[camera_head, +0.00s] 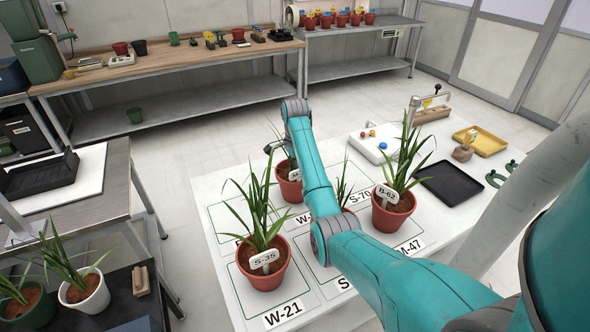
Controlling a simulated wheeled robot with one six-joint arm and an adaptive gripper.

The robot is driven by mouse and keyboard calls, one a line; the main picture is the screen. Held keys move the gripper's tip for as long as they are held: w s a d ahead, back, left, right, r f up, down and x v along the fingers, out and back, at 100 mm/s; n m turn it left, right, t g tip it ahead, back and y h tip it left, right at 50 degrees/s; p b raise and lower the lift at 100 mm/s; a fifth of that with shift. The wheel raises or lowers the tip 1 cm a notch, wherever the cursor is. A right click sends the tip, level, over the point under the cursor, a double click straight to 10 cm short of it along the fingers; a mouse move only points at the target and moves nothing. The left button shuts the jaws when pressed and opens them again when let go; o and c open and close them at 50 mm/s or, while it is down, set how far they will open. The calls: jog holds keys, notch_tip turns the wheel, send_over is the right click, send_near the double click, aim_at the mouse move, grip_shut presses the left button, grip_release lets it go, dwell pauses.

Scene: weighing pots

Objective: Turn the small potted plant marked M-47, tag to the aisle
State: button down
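The label M-47 (409,247) is printed on the white table at the front right. The potted plant nearest it, in a terracotta pot (394,214), bears a tag reading B-62 (388,193). A plant in a front-left pot (263,274) bears the tag S-35 (264,260). A third pot (288,188) stands farther back, partly behind my arm; its small white tag is unreadable. Another plant (341,188) is mostly hidden by my arm. I can read M-47 on no plant tag. My gripper (272,148) shows as a small dark part above the back pot, its fingers unclear.
The white table (222,181) has outlined squares with printed labels, including W-21 (284,313) and S-70 (360,198). A white scale-like box (374,147), black tray (449,184) and yellow tray (479,142) lie at right. Two potted plants stand at lower left.

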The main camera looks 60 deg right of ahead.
jog(key=c, duration=0.9)
grip_release()
jog(key=shift+f, duration=0.1)
